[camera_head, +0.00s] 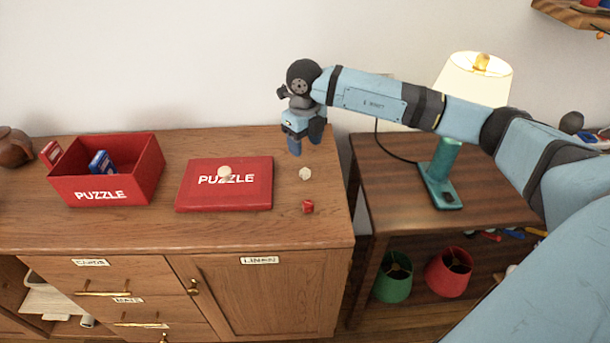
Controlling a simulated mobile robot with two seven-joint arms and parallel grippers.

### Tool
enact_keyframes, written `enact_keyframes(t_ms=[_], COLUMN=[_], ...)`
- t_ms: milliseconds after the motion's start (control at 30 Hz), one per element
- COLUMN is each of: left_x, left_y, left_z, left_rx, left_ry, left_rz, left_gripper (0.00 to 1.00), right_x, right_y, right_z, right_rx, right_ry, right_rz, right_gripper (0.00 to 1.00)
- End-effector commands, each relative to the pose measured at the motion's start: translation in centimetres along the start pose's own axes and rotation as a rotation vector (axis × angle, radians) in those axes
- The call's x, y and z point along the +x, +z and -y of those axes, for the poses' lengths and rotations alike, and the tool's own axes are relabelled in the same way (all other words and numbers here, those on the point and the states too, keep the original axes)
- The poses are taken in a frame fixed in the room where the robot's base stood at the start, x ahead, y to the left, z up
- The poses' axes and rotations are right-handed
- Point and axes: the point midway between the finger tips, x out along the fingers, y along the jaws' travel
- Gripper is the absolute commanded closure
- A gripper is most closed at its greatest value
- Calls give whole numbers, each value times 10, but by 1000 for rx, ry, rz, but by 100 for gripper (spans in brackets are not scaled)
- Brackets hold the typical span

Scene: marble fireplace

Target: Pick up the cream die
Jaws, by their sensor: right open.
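A small cream, many-sided die (305,173) lies on the wooden cabinet top, right of the red puzzle lid. A second small cream piece (224,173) sits on the lid; its exact shape is too small to tell. My right gripper (304,143) points down above the back right of the cabinet top, just behind the die in the picture and apart from it. It is open, with nothing seen between its fingers. My left gripper is not in view.
A red die (308,206) lies in front of the cream one. The red puzzle lid (250,198) lies flat at left, beside an open red puzzle box (142,184) holding a blue box (102,162). A lamp (440,172) stands on the right table, under my arm.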

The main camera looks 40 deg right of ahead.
Motion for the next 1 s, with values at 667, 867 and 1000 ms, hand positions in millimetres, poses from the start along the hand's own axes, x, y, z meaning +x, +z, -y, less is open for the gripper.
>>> enact_keyframes(t_ms=[667,867,1000], left_x=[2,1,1], left_y=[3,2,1], left_z=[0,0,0], left_rx=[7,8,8], left_ry=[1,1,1], left_rz=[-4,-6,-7], left_gripper=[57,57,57], right_x=[80,91,90], right_y=[5,5,5], right_z=[-1,-1,-1], right_rx=[-1,-1,-1], right_ry=[4,3,3], right_rz=[-1,1,1], right_gripper=[45,45,49])
